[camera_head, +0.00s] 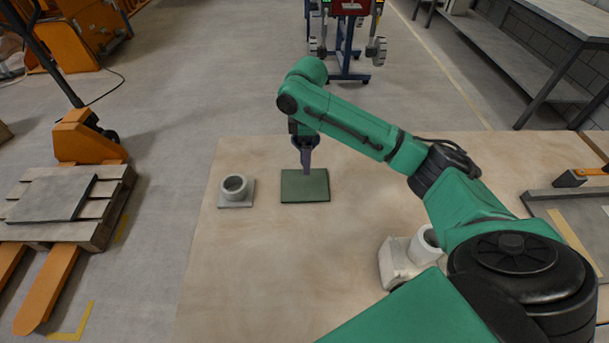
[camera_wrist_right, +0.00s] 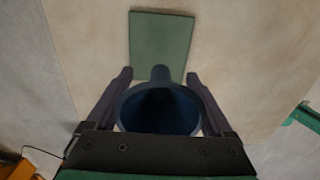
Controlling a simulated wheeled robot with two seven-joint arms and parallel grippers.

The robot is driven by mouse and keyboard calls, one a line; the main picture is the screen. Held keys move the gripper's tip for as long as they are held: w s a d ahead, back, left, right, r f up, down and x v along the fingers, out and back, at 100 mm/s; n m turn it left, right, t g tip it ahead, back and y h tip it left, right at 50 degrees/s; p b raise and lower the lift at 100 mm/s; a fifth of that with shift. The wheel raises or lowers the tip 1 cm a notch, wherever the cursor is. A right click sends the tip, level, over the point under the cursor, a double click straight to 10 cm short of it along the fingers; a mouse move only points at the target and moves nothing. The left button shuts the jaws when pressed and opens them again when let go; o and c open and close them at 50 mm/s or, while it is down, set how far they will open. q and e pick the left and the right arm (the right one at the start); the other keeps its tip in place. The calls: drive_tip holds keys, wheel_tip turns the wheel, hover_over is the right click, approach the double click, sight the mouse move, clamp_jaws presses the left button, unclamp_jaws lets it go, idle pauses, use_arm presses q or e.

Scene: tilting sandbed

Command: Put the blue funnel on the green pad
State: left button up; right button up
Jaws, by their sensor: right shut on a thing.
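The green pad (camera_head: 305,187) lies flat on the sandy board, and it also shows in the right wrist view (camera_wrist_right: 161,40). My right gripper (camera_head: 306,165) is over the pad's far edge in the head view, pointing down. In the right wrist view, my right gripper (camera_wrist_right: 159,76) is shut on the blue funnel (camera_wrist_right: 160,108), with a finger on each side of it. The funnel's wide mouth faces the wrist camera and its narrow end points toward the pad. The funnel's height above the pad is unclear. My left gripper is out of view.
A pale round holder on a square base (camera_head: 235,190) stands just left of the pad. A second pale holder (camera_head: 407,258) stands at the right, partly behind my arm. The sandy board (camera_head: 260,270) is clear in front of the pad. An orange pallet truck (camera_head: 50,285) is left of the board.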

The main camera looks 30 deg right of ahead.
sight(305, 183)
drive_tip(key=f, duration=0.9)
drive_tip(key=shift+w, duration=0.2)
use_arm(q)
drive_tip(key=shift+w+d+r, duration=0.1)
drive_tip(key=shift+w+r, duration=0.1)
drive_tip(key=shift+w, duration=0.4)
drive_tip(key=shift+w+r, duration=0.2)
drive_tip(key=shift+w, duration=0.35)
use_arm(e)
drive_tip(key=shift+f, duration=0.35)
drive_tip(key=o, duration=1.1)
drive_tip(key=shift+r, duration=0.1)
wheel_tip(305, 183, up, 12)
drive_tip(key=shift+r, duration=0.1)
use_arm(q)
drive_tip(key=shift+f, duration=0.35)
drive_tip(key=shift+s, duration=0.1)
